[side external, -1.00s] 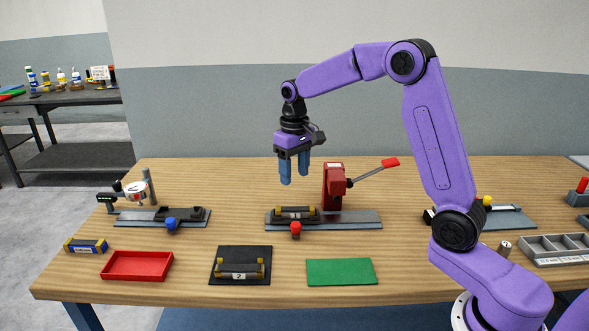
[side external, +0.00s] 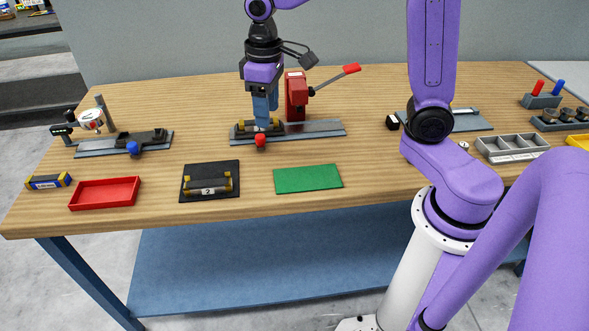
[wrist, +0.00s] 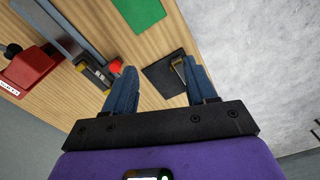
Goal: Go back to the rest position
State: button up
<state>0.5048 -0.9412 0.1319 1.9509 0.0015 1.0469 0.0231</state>
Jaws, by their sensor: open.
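My gripper (side external: 265,117) is open, its blue fingers pointing down in the side view, where they overlap the yellow-ended block (side external: 277,127) in the grey rail fixture (side external: 320,129). Whether they touch it cannot be told. In the wrist view my gripper (wrist: 158,66) has its fingers spread with nothing between them. The yellow-ended block (wrist: 93,76) lies just left of the left finger there, beside the red knob (wrist: 115,67). Another yellow-ended block, marked 2 (side external: 208,190), lies on a black plate (side external: 226,168). No rest position is marked in view.
A red lever press (side external: 297,98) stands right behind the rail, its lever reaching right. In front lie a red tray (side external: 104,206) and a green mat (side external: 308,178). A gauge fixture (side external: 90,120) is at left, a grey divided tray (side external: 512,160) at right.

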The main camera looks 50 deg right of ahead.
jog(key=s+f+n, duration=0.1)
jog(key=s+n, duration=0.3)
jog(key=s, duration=0.8)
jog(key=s+d+f+n, duration=0.1)
jog(key=s+n, duration=0.2)
jog(key=s, duration=0.9)
jog(key=shift+d+f+n, duration=0.25)
jog(key=shift+f+n, duration=0.15)
